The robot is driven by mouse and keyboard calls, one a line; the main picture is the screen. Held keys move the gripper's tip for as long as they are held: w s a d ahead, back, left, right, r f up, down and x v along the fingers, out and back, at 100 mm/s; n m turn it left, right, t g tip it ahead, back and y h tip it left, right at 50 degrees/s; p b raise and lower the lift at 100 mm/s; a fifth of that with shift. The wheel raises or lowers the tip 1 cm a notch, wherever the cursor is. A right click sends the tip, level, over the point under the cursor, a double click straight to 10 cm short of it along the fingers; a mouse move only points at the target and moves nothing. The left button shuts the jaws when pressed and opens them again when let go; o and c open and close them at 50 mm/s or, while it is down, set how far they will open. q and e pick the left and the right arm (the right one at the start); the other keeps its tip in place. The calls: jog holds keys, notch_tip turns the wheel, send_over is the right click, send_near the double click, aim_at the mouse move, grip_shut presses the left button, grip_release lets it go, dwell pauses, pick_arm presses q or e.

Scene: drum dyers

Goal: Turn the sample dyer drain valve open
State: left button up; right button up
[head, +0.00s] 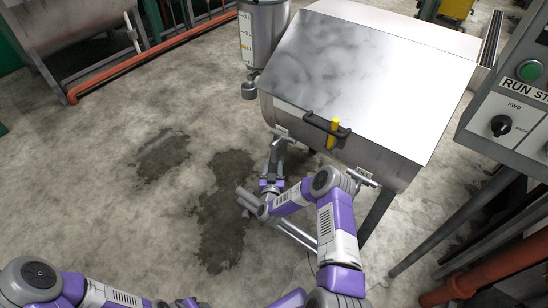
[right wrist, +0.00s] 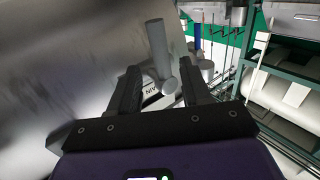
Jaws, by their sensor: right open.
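The sample dyer (head: 365,75) is a steel box with a sloped lid, at the centre right of the head view. My right gripper (head: 278,152) reaches up under its lower front edge. In the right wrist view the two dark fingers of my right gripper (right wrist: 159,72) are open, with a grey rod-like valve handle (right wrist: 158,48) between them. The handle ends in a round grey knob or stub, beside a white label (right wrist: 152,94) with upside-down, partly covered letters. I cannot tell whether the fingers touch the handle. My left arm shows at the bottom left; its gripper is not visible.
A black lid handle (head: 312,118) and a yellow piece (head: 333,134) are on the dyer's front. A control panel (head: 510,105) stands at the right. Orange pipes (head: 465,285) run at the lower right. The concrete floor (head: 110,205) at left is clear, with dark wet patches.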

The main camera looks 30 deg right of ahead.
aim_at(274, 157)
jog(key=b+x, duration=0.2)
jog(key=x, duration=0.4)
jog(key=shift+f, duration=0.1)
jog(key=shift+w+d, duration=0.3)
jog(key=shift+w, duration=0.15)
jog(key=shift+c, duration=0.2)
grip_shut()
